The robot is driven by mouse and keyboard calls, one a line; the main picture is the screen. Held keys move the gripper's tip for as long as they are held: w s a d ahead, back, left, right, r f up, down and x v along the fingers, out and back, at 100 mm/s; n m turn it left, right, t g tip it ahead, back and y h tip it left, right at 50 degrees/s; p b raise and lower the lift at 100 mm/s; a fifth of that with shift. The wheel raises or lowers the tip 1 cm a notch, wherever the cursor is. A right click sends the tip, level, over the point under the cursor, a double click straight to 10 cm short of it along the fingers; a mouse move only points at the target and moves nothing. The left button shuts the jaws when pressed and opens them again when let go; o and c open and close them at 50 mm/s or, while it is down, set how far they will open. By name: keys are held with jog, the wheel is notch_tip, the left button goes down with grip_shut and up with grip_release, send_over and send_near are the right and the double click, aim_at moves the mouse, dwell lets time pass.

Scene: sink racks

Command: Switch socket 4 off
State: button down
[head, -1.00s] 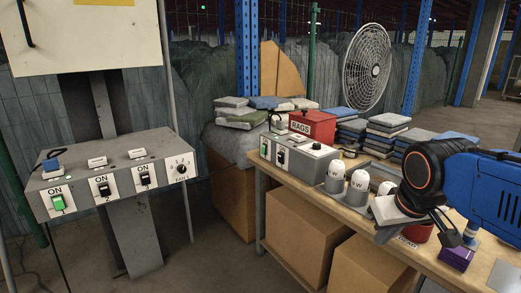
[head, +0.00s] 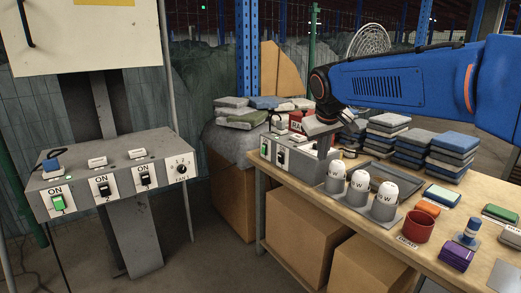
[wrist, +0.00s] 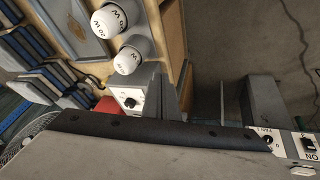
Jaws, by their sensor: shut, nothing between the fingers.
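A grey socket box (head: 299,160) stands at the left end of the workbench. Its front has a lit green rocker switch (head: 265,149) and a black rocker switch (head: 280,157); their numbers are too small to read. My gripper (head: 324,147) is shut and empty, pointing down at the right end of this box. It hides part of the box top; contact cannot be told. In the wrist view, the box's end with a black knob (wrist: 130,102) shows. A wall panel (head: 112,178) on the left carries three rocker switches, one lit green (head: 58,203), and a fan knob (head: 182,169).
White-capped bulbs (head: 360,180) stand in grey holders on the bench in front of the box. A red rags box (head: 296,121) stands behind the socket box.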

aim_at(264, 149)
jog(key=w+a+f+n, duration=0.1)
jog(key=w+a+f, duration=0.1)
jog(key=w+a, duration=1)
jog(key=w+a+f+n+t, duration=0.1)
jog(key=w+a+f, duration=0.1)
jog(key=w+a, duration=0.9)
jog(key=w, duration=0.2)
jog(key=shift+w+a+n+t+h, duration=0.3)
jog(key=shift+w+a+n, duration=0.1)
jog(key=shift+f, duration=0.1)
jog(key=w+d+f, duration=0.4)
jog(key=w+f, duration=0.3)
jog(key=f, duration=0.1)
jog(key=shift+w+d+f, duration=0.35)
jog(key=shift+w, duration=0.05)
jog(key=shift+d+f, duration=0.1)
